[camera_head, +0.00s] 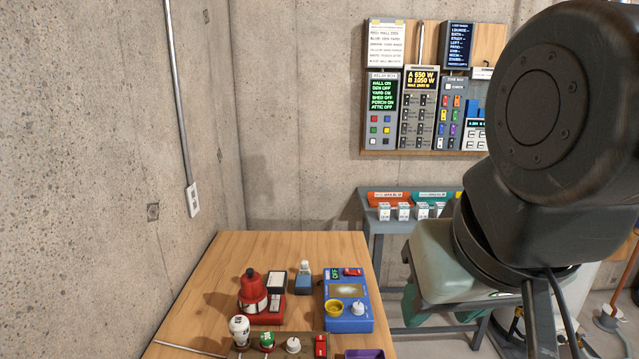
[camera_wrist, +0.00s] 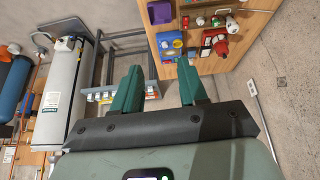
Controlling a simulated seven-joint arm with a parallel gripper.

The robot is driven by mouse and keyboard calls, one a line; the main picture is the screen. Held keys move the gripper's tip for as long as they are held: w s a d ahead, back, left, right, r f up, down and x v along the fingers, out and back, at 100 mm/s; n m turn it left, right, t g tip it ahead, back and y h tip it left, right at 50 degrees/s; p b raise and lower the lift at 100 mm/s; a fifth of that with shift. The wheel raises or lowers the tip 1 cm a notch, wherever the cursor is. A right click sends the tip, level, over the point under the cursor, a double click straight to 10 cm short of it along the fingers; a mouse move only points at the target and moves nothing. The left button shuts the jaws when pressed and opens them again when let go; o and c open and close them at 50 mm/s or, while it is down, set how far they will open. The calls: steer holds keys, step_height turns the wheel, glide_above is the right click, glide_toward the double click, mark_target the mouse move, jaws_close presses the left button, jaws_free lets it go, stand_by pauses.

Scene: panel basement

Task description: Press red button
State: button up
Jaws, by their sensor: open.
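Several red parts are in view, and I cannot tell which one the task means. A small red square button (camera_head: 374,119) is on the grey relay box (camera_head: 381,90) on the wall panel. Another red part (camera_head: 352,271) is on top of the blue device (camera_head: 347,317) on the wooden table. A large red knob-like object (camera_head: 252,286) stands on the table beside it, and also shows in the wrist view (camera_wrist: 220,45). My gripper (camera_wrist: 159,78) is open and empty in the wrist view, its green fingers apart.
The wooden table (camera_head: 318,243) has bare space at its back. Its front holds several small items, including a red switch (camera_head: 320,345) and a purple object (camera_head: 364,354). A grey rack with bins (camera_head: 400,205) stands behind. My arm covers the right side of the head view.

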jaws_close()
stand_by(1.2)
